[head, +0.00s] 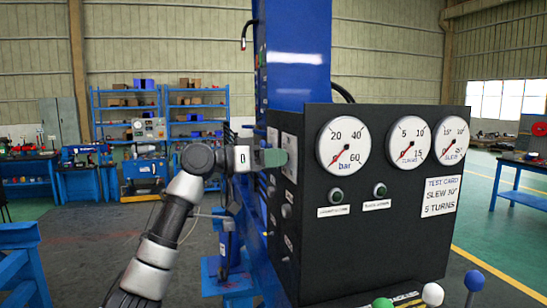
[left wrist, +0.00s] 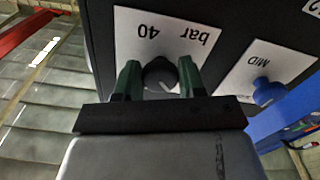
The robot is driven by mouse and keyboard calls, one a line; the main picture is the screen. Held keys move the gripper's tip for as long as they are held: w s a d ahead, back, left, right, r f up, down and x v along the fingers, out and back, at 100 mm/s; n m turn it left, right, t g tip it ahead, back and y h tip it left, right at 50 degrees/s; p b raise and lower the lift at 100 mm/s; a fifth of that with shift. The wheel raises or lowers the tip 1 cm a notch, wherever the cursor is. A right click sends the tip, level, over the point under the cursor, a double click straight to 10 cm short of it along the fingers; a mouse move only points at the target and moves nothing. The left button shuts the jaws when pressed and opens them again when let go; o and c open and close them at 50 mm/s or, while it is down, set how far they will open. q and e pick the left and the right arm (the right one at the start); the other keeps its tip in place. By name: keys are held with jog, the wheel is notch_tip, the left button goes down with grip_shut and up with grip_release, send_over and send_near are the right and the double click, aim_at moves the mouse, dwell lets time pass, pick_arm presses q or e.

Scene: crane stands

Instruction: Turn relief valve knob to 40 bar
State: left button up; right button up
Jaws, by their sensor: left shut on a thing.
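The relief valve knob (left wrist: 159,74) is a dark round knob on a white plate (left wrist: 205,22) marked "40 bar", upside down in the left wrist view. My left gripper (left wrist: 158,70) is shut on it, one green finger on each side. In the head view my left gripper (head: 272,157) reaches the panel's left side face, and the knob is hidden there. The bar gauge (head: 343,146) on the black front panel has a red needle pointing to the lower left, below the 20 mark. My right gripper is not in view.
A blue knob (left wrist: 268,92) on a "MID" plate sits beside the held knob. The black panel (head: 400,240) carries two more gauges, two green buttons and a test card (head: 440,196). White, green and blue ball-topped levers (head: 432,294) stand below. A blue column (head: 295,60) rises behind.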

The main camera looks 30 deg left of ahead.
pick_arm(q)
jog(key=shift+r+n+p, duration=0.2)
jog(key=shift+n+p, duration=1.3)
jog(key=shift+n, duration=2.15)
jog(key=shift+r+n+p, duration=0.15)
jog(key=shift+n+p, duration=1.35)
jog(key=shift+n, duration=2.15)
jog(key=o, duration=0.9)
jog(key=shift+f, duration=0.2)
jog(key=b+v, duration=0.5)
jog(key=v, duration=0.5)
jog(key=shift+s+a+b, duration=0.2)
jog(key=shift+s+b, duration=0.1)
jog(key=shift+b, duration=0.05)
